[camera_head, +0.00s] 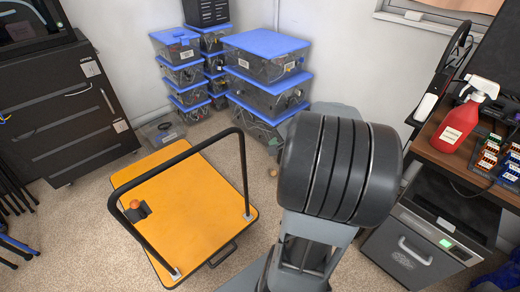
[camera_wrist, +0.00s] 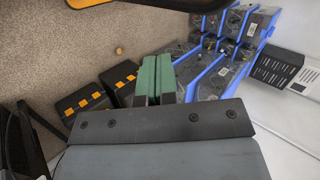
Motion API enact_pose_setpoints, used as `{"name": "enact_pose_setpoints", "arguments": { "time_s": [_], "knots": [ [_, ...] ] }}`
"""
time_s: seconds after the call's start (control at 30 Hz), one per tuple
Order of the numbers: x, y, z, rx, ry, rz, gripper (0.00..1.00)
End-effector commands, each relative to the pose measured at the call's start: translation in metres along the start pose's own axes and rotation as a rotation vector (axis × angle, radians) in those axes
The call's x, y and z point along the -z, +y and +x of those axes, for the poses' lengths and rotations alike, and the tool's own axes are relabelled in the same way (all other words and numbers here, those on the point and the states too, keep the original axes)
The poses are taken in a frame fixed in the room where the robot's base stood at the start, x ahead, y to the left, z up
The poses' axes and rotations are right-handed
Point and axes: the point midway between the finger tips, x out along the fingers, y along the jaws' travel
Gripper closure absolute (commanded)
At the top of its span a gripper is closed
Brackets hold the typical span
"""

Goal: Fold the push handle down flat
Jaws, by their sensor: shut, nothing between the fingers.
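The dark push handle (camera_head: 244,170) stands raised as a U-shaped bar over the orange platform cart (camera_head: 190,225). Its two legs meet the deck at small light brackets along the near right edge. An orange round knob (camera_head: 135,204) on a dark block sits near the deck's left side. My gripper (camera_wrist: 158,60) shows in the wrist view as two greenish fingers pressed together, with nothing between them. It is over the floor and apart from the handle. In the head view my arm hides it. A strip of the orange deck shows at the wrist view's top left.
Stacked clear bins with blue lids (camera_head: 268,70) stand behind the cart. A dark drawer cabinet (camera_head: 65,110) is at left. A desk (camera_head: 455,160) with a red spray bottle (camera_head: 460,125) is at right. Black cases with orange marks (camera_wrist: 82,108) lie near my fingers.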

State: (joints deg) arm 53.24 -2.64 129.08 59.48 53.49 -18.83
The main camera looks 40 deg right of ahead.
Motion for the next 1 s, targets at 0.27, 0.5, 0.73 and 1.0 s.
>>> {"name": "enact_pose_setpoints", "arguments": {
  "time_s": [0.27, 0.5, 0.73, 1.0],
  "knots": [
    [0.0, 0.002, 0.05, 0.002, -0.002, 0.004, 1.0],
    [0.0, 0.002, 0.093, 0.001, -0.002, 0.004, 1.0],
    [0.001, -0.018, 0.112, 0.002, 0.001, 0.003, 1.0],
    [0.001, -0.027, 0.121, 0.002, 0.001, 0.004, 1.0]
  ]
}}
